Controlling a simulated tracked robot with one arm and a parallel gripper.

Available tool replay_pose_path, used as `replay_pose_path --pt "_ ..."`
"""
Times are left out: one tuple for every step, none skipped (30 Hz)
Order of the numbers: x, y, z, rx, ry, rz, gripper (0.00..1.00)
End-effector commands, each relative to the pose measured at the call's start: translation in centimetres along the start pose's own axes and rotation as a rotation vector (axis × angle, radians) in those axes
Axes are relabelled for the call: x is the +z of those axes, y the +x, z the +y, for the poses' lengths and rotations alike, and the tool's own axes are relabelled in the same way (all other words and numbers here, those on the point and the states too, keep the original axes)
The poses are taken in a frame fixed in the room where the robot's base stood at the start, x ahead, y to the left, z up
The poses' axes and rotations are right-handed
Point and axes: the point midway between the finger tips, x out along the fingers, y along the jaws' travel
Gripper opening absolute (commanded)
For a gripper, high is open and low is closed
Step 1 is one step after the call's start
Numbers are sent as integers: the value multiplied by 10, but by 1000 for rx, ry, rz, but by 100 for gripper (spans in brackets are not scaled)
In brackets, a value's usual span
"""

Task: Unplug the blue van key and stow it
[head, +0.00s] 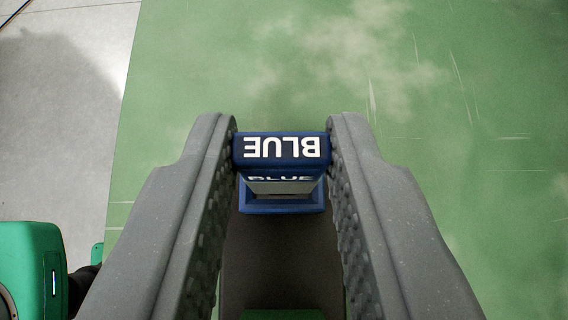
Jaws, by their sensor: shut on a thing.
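The blue van key (282,151) is between the two fingers of my gripper (282,150) in the head view. It is a blue block with white "BLUE" lettering that reads upside down. My gripper is shut on it, with a textured finger pad on each side. Just below the key in the picture is a blue-framed part (282,205) with a pale inner face, where "BLUE" shows again, partly cut off. I cannot tell whether the key is still seated in this part or apart from it.
A scuffed green surface (470,110) fills most of the view and is clear around the gripper. Grey floor (60,120) lies to the left, with a dark cable at the top left corner. A green rounded housing (32,265) stands at the lower left.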

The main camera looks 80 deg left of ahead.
Motion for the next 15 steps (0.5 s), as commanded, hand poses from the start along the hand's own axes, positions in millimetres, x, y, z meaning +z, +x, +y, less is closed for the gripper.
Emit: replay_pose_path --pt "0 0 0 0 0 0 3" --pt "0 0 0 0 0 0 3" --pt "0 0 0 0 0 0 3" --pt "0 0 0 0 0 0 3" --pt "0 0 0 0 0 0 3" --pt "0 0 0 0 0 0 3" --pt "0 0 0 0 0 0 3" --pt "0 0 0 0 0 0 3" --pt "1 0 0 0 0 0 3" --pt "1 0 0 0 0 1 3" --pt "1 1 0 0 0 0 3" --pt "2 1 0 0 0 0 3" --pt "3 2 0 0 1 0 3" --pt "3 2 0 0 0 0 3" --pt "4 2 0 0 0 1 3"
